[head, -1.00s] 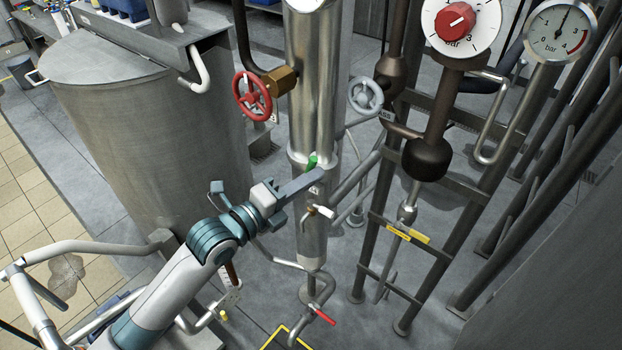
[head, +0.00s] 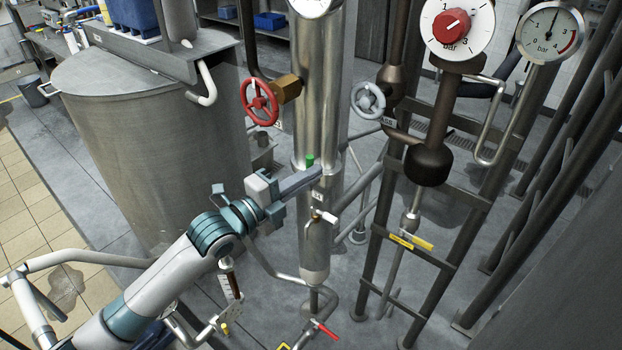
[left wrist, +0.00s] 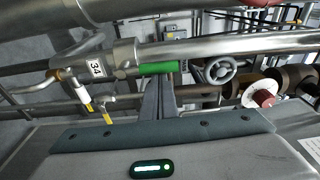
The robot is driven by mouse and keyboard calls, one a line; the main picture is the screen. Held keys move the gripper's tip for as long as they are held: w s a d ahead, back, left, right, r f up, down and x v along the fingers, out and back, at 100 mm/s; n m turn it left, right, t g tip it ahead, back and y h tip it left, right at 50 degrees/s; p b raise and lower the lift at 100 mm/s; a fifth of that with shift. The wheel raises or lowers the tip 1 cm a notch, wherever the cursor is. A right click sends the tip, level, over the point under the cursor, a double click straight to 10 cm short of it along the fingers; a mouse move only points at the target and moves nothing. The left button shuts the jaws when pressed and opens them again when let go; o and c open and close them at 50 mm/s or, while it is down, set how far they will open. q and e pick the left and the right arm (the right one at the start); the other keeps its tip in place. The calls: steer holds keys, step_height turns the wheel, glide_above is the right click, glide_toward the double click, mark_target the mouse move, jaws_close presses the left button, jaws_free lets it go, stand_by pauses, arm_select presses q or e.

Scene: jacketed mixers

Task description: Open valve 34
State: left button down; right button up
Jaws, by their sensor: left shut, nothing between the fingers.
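Valve 34 has a green handle (head: 310,160) on the upright steel pipe (head: 318,110). In the left wrist view the green handle (left wrist: 158,68) lies along the pipe, beside the white label "34" (left wrist: 96,68). My left gripper (head: 318,174) is shut and empty, with its fingertips at the pipe just below the visible end of the handle. In the left wrist view the fingers (left wrist: 159,88) reach up to the handle's edge; I cannot tell whether they touch it. Part of the handle is hidden behind the fingers in the head view. My right gripper is not in view.
A red handwheel (head: 259,102) and a grey handwheel (head: 368,100) flank the pipe. A small tap (head: 322,216) sits below the fingers. A large steel tank (head: 150,140) stands left, gauges (head: 550,33) and dark pipes right.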

arm_select(q)
steer(key=shift+s+a, duration=0.1)
steer(key=shift+a, duration=0.05)
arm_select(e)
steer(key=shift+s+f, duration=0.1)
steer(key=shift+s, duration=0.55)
